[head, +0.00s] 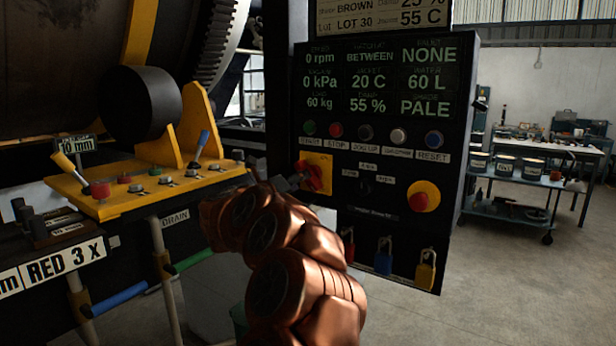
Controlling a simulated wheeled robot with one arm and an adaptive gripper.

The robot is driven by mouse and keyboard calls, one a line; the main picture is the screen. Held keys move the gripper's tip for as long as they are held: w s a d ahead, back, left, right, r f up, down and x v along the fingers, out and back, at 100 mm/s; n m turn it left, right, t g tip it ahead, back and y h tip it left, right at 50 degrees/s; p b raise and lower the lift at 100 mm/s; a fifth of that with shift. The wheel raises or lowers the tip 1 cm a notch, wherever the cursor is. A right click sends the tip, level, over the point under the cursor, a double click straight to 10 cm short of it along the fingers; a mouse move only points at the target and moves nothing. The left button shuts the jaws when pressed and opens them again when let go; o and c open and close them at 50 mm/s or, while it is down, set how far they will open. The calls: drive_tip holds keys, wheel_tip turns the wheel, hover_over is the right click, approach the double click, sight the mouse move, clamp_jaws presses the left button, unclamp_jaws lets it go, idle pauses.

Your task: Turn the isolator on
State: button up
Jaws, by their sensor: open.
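The isolator is a red rotary handle (309,176) on a yellow plate (325,160), at the left side of the black control panel (385,215). The handle looks tilted; I cannot read its on or off marks. My copper-coloured arm rises from the bottom of the head view. My dark gripper (291,182) is open at the handle's left side, very close to it. The arm partly hides the gripper, and I cannot tell whether a finger touches the handle.
The panel has a row of buttons (365,132) and a red knob on a yellow disc (424,197). Padlocks (384,256) hang below. A yellow lever bench (130,190) stands left of my arm. The floor at right is clear, with a blue cart (515,190) beyond.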

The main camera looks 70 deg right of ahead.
drive_tip(key=shift+p+x, duration=0.55)
drive_tip(key=shift+x, duration=2)
clamp_jaws()
